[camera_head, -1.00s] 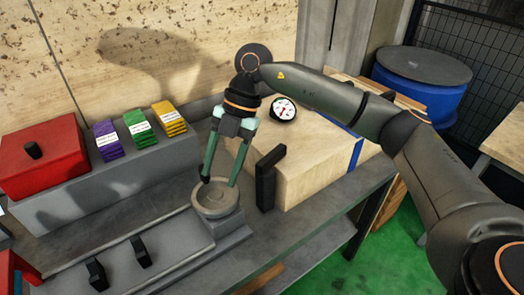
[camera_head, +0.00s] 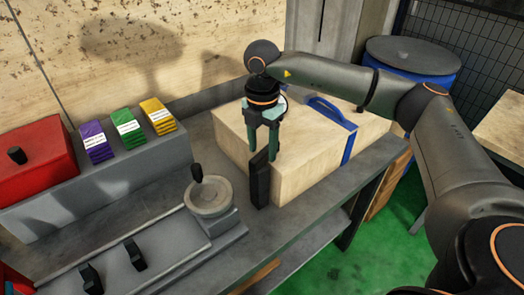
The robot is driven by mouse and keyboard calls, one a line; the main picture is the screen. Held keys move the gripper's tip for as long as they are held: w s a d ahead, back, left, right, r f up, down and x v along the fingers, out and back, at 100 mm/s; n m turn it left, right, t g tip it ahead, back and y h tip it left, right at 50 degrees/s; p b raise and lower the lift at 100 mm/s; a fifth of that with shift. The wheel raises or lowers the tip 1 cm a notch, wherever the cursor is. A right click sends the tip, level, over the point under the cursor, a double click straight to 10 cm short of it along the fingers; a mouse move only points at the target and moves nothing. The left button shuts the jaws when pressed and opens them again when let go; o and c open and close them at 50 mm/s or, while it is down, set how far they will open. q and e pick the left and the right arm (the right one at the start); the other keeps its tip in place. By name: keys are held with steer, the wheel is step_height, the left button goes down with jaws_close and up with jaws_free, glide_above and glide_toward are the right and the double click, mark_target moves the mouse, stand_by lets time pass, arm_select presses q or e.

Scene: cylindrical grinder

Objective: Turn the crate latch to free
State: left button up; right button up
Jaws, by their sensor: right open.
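The wooden crate (camera_head: 315,157) stands on the grey bench with a blue strap (camera_head: 349,147) and a blue handle on top. The black latch (camera_head: 259,183) is an upright bar at the crate's left front corner. My right gripper (camera_head: 263,156) points down with its two fingers apart, at the upper end of the latch. One finger shows on each side of the latch top in the picture; I cannot tell whether they touch it. The gauge on the crate is mostly hidden behind my gripper. My left gripper is out of view.
A grey round dish with a black knob (camera_head: 196,173) stands left of the latch. Purple, green and yellow packs (camera_head: 127,128) and a red box (camera_head: 35,160) sit on a grey ledge. A blue barrel (camera_head: 412,62) stands behind right.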

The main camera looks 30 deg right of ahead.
steer(key=shift+f, duration=1.1)
jaws_close()
stand_by(0.7)
